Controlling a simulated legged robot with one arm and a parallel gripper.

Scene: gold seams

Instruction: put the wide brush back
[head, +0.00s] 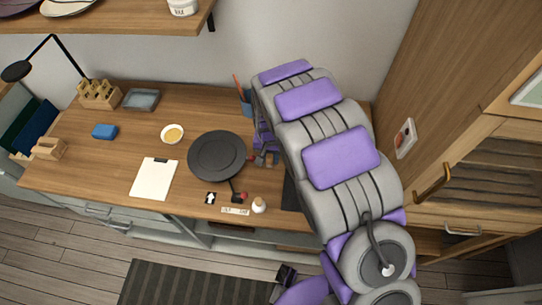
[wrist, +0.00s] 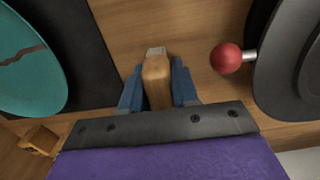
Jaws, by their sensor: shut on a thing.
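My gripper (wrist: 157,82) is shut on the wide brush (wrist: 156,70), which shows in the wrist view as a wooden handle with a pale end pointing away from me. The blue fingers stand on either side of the handle. In the head view my gripper (head: 266,157) is over the desk, just right of the black round turntable (head: 217,156); I cannot make out the brush there. A wooden rack with holes (head: 98,95) stands at the back left of the desk. A smaller wooden holder (head: 50,149) stands at the left edge.
A teal plate with a dark crack (wrist: 30,65) lies on a dark mat (wrist: 85,60). A red knob (wrist: 226,58) juts from the turntable. A blue cup with red sticks (head: 245,103), a white sheet (head: 154,179), a yellow-filled bowl (head: 172,134) and a small bottle (head: 259,205) stand on the desk.

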